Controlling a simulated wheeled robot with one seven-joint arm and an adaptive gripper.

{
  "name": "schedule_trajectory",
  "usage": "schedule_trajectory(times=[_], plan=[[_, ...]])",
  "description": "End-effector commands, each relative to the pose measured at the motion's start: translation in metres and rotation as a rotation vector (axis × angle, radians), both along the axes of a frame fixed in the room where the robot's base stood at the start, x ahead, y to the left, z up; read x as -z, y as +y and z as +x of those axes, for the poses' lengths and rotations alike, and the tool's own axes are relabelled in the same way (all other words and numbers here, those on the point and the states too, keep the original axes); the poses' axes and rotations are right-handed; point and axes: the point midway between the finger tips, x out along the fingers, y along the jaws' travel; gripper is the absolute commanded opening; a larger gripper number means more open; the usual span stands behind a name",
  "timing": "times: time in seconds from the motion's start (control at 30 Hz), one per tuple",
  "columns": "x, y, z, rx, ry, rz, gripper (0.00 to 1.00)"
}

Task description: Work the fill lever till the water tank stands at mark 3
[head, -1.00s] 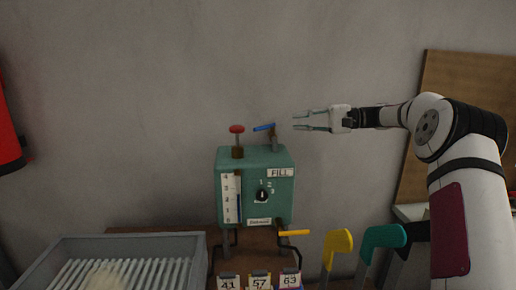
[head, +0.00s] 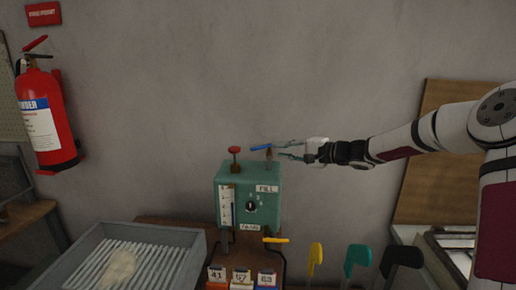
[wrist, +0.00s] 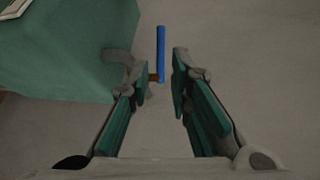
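The teal tank box (head: 262,208) stands on a brown bench with a FILL label on its front. Its fill lever (head: 261,147) is a blue handle on a post at the top right, slightly tilted. A white scale (head: 226,206) numbered up to 4 has a thin dark-blue column beside it, too small to read exactly. My gripper (head: 283,150) is just right of the lever, at about its height. In the wrist view the fingers are open, and the blue lever (wrist: 161,55) lies ahead, between the lines of the fingertips. I cannot tell whether they touch it.
A red knob (head: 235,150) stands on the box's top left, a dial (head: 251,206) on its front. A yellow handle (head: 276,240) sticks out below. A grey ribbed tray (head: 190,262) is at the left, with numbered cards in front. A fire extinguisher (head: 42,115) hangs at far left.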

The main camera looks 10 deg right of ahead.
Motion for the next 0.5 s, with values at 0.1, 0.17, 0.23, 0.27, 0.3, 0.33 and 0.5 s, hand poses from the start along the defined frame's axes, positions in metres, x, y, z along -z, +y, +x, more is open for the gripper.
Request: schedule_trajectory(times=[0.1, 0.17, 0.23, 0.27, 0.3, 0.33, 0.5], plan=[[0.004, 0.017, 0.018, -0.005, -0.001, 0.002, 0.19], [0.006, 0.025, 0.027, -0.004, -0.001, 0.002, 0.19], [0.009, 0.034, 0.037, -0.004, -0.001, 0.002, 0.19], [0.010, 0.038, 0.041, -0.005, -0.001, 0.002, 0.19], [0.011, 0.042, 0.047, -0.003, -0.001, 0.003, 0.19], [0.012, 0.046, 0.051, -0.004, -0.001, 0.003, 0.19], [0.017, 0.062, 0.070, -0.002, -0.001, 0.001, 0.19]])
